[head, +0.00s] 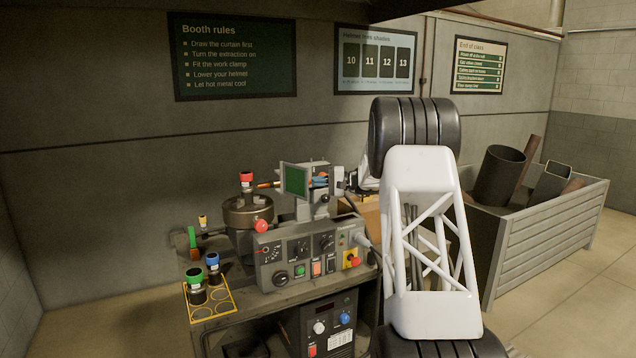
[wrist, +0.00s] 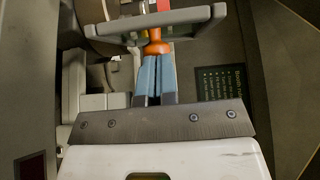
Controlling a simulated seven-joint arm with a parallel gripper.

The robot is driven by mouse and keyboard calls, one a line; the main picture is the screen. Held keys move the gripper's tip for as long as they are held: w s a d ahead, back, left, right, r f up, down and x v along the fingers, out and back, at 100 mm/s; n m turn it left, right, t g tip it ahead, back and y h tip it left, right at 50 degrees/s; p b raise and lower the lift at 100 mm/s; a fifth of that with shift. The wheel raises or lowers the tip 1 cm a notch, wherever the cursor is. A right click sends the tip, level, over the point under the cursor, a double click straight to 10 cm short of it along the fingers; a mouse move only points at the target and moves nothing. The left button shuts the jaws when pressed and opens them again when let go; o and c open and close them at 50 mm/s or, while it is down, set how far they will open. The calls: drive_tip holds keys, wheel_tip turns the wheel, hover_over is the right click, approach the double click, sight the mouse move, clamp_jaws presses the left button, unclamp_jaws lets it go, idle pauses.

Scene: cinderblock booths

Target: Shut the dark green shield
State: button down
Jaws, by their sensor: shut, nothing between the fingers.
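The dark green shield (head: 296,180) is a framed green panel standing upright above the grinder-like machine on the bench in the head view. In the wrist view a grey frame (wrist: 150,23), which looks like the shield seen from its edge, crosses ahead of the fingers. My gripper (wrist: 154,58) is shut, with its two blue fingers side by side and nothing between them. In the head view the blue fingers (head: 320,181) show just right of the shield, partly hidden.
A grey control box (head: 300,257) with knobs and a red ball-topped lever (head: 261,226) stands in front. A round metal pot (head: 248,211) is left of the shield. Capped bottles (head: 196,287) stand on a yellow-marked tray. A scrap bin (head: 545,235) is at right.

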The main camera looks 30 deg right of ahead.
sight(304, 183)
drive_tip(key=shift+s+a, duration=0.2)
drive_tip(key=shift+a, duration=0.05)
drive_tip(key=shift+s+a+m+t+h, duration=0.45)
drive_tip(key=shift+a+m+t+h, duration=0.25)
drive_tip(key=shift+t, duration=0.15)
drive_tip(key=shift+s+a+m+t+h, duration=0.45)
drive_tip(key=shift+a+m+t+h, duration=0.2)
drive_tip(key=shift+t, duration=0.2)
drive_tip(key=a+m+t+h, duration=0.4)
drive_tip(key=a+m+h, duration=0.15)
drive_tip(key=a, duration=0.75)
drive_tip(key=w+a, duration=0.6)
drive_tip(key=shift+w+a+n, duration=0.2)
drive_tip(key=shift+w+n, duration=0.05)
drive_tip(key=shift+n, duration=0.15)
drive_tip(key=shift+s, duration=0.2)
